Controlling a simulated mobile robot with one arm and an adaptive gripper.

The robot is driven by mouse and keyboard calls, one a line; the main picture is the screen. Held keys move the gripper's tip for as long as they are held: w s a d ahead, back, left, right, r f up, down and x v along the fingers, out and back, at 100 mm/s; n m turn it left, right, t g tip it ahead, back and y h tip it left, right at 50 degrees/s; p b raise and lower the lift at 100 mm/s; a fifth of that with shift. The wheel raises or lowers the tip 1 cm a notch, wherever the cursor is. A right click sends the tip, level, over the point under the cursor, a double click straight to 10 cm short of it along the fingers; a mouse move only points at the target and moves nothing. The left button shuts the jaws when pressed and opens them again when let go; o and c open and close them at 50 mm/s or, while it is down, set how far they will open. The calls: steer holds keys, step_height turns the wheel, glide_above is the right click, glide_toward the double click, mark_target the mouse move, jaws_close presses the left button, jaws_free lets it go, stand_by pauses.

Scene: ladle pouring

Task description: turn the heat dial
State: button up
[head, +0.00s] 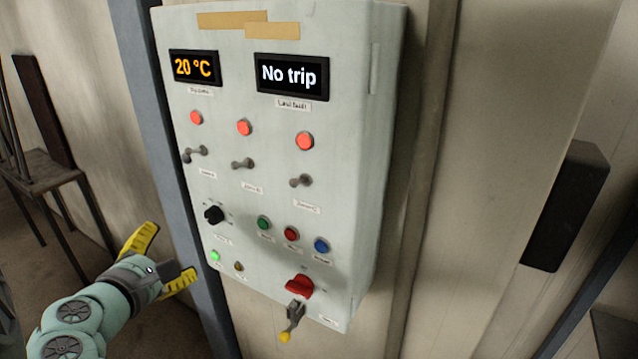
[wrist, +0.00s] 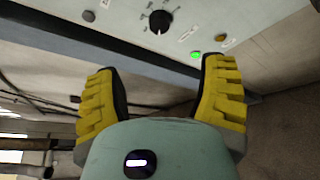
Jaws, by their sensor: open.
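A black dial (head: 214,214) with a scale around it sits at the left of the control panel (head: 345,120), above a lit green lamp. I cannot read its label. It also shows at the top of the wrist view (wrist: 160,20), beyond my fingers. A display (head: 194,68) at the panel's top left reads 20 °C. My gripper (head: 164,257) is open and empty, with its yellow fingers spread. In the head view it is to the lower left of the dial, apart from it. In the wrist view no finger touches the panel.
The panel also has levers, red lamps, green, red (head: 291,233) and blue buttons, a red rotary switch (head: 300,287) and a yellow-tipped lever (head: 288,330) below. A second display (head: 292,77) reads No trip. A chair (head: 45,170) stands at far left. A dark box (head: 566,205) is at right.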

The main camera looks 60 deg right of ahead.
steer(key=b, duration=0.7)
glide_toward(210, 219)
steer(key=d, duration=0.3)
steer(key=shift+w+a+p+x, duration=0.15)
steer(key=shift+p+x, duration=0.3)
steer(key=shift+x, duration=0.5)
steer(key=shift+w+a+p+x, duration=0.15)
steer(key=shift+p+x, duration=0.25)
steer(key=shift+x, duration=0.5)
steer(key=shift+w+p+x, duration=0.25)
steer(key=shift+p+x, duration=0.2)
steer(key=shift+x, duration=0.5)
steer(key=shift+w+d+f+p, duration=0.3)
steer(key=shift+d+f, duration=0.05)
steer(key=shift+d, duration=0.1)
steer(key=shift+o, duration=0.2)
steer(key=shift+f, duration=0.1)
steer(key=c, duration=1.3)
steer(key=shift+o, duration=0.2)
steer(key=shift+b, duration=0.3)
